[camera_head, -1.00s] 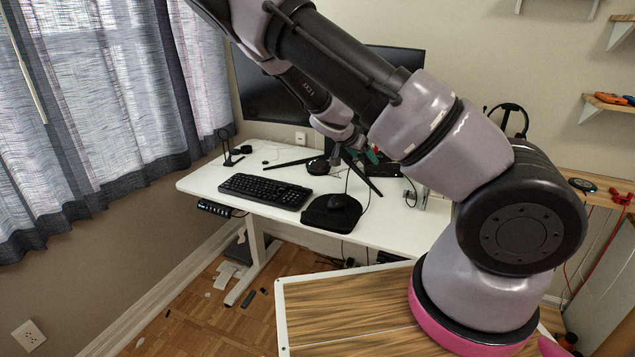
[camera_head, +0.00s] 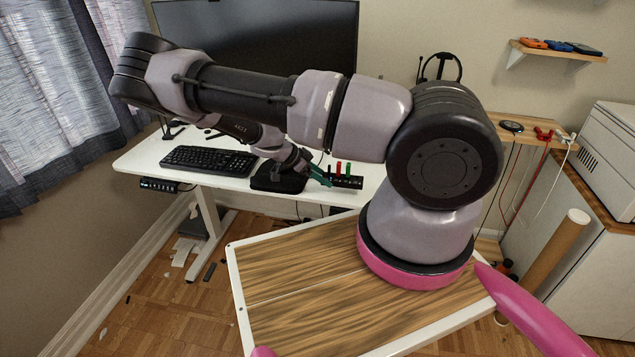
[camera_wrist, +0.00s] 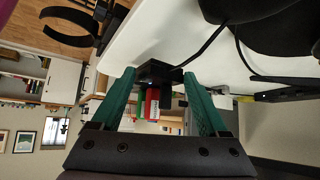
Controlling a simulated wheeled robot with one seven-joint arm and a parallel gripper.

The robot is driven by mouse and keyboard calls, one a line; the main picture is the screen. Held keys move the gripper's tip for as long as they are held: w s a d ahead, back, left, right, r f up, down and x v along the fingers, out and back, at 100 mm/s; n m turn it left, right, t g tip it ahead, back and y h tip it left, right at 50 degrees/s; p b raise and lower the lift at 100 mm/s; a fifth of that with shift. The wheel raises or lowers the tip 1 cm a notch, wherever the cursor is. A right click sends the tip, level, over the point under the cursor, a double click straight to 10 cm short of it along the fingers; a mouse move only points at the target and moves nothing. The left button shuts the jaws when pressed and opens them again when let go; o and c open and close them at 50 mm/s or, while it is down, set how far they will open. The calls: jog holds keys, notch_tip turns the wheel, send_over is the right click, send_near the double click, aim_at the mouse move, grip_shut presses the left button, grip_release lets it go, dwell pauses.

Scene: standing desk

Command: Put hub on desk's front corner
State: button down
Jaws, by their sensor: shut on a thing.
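The hub (camera_head: 346,181) is a small black bar with red and green sticks plugged into it. In the head view it is at the right part of the desk (camera_head: 225,184), near its front edge. My gripper (camera_head: 319,177) has green fingers and reaches it from the left. In the wrist view the hub (camera_wrist: 156,70) sits between the two fingertips of my gripper (camera_wrist: 159,75), which is shut on it. The white desk top (camera_wrist: 140,35) shows beyond it. I cannot tell whether the hub touches the desk. My arm hides the desk's right end.
A black keyboard (camera_head: 209,160) and a black mouse pad (camera_head: 278,180) lie left of the hub. The monitor (camera_head: 258,35) stands behind. A dark cable (camera_wrist: 205,45) runs near the hub in the wrist view. A wood-topped surface (camera_head: 300,285) stands in front of the desk.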

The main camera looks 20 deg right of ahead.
notch_tip(320, 180, down, 4)
jog(key=shift+r, duration=0.25)
grip_release()
jog(key=v, duration=1.2)
